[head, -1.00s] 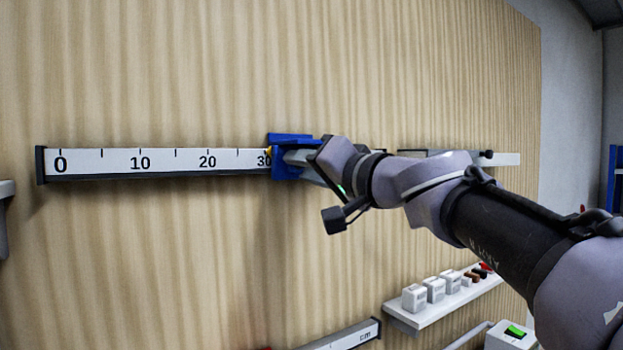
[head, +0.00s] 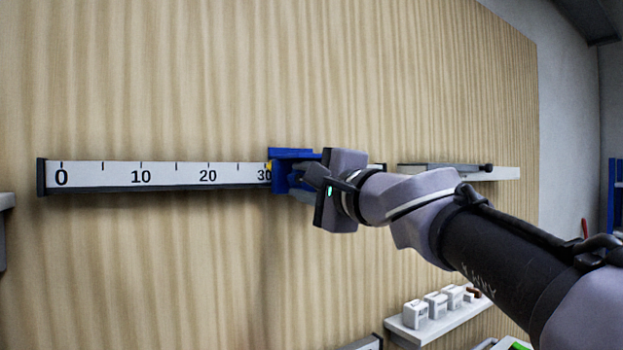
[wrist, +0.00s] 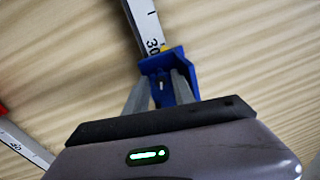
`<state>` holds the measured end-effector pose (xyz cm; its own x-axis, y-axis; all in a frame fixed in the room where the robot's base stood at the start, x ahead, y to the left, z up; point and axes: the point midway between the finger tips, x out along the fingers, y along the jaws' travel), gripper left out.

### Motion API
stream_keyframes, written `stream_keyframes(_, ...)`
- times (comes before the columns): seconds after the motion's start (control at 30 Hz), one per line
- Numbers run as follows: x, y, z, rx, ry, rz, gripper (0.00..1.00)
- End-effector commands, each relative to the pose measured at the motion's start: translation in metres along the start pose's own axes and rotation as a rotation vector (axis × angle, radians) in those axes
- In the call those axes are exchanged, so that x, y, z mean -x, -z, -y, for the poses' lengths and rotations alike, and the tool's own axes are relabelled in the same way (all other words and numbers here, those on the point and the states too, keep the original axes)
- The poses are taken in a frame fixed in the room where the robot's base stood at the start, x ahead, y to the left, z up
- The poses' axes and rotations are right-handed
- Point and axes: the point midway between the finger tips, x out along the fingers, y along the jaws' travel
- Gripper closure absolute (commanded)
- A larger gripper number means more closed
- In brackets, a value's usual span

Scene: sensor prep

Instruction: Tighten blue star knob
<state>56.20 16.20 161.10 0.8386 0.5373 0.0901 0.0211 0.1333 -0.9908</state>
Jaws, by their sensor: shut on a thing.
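A blue carriage (head: 288,154) sits on the white ruler rail (head: 110,176) at the 30 mark, with a small yellow pointer (head: 269,168) at its left edge. It also shows in the wrist view (wrist: 170,60). My gripper (head: 302,180) is at the carriage's front. In the wrist view, the two fingers of my gripper (wrist: 161,88) are shut on the blue star knob (wrist: 162,96), one on each side. The fingers hide much of the knob, so its star shape is hard to make out.
A white shelf (head: 408,333) with several small white boxes (head: 437,304) is below right. Another shelf (head: 510,173) holds a dark tool behind my arm. A second ruler (wrist: 20,145) shows at left in the wrist view.

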Motion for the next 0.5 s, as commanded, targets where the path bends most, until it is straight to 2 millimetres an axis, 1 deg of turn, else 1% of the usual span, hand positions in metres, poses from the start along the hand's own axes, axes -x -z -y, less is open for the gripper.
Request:
stream_keyframes(0.03,0.0003,-0.0012,0.0033,-0.032,0.003,-0.002,1.00)
stream_keyframes(0.2,0.0004,-0.0015,0.0039,-0.141,0.002,-0.012,1.00)
stream_keyframes(0.5,0.0006,-0.0016,0.0040,-0.253,0.001,-0.022,1.00)
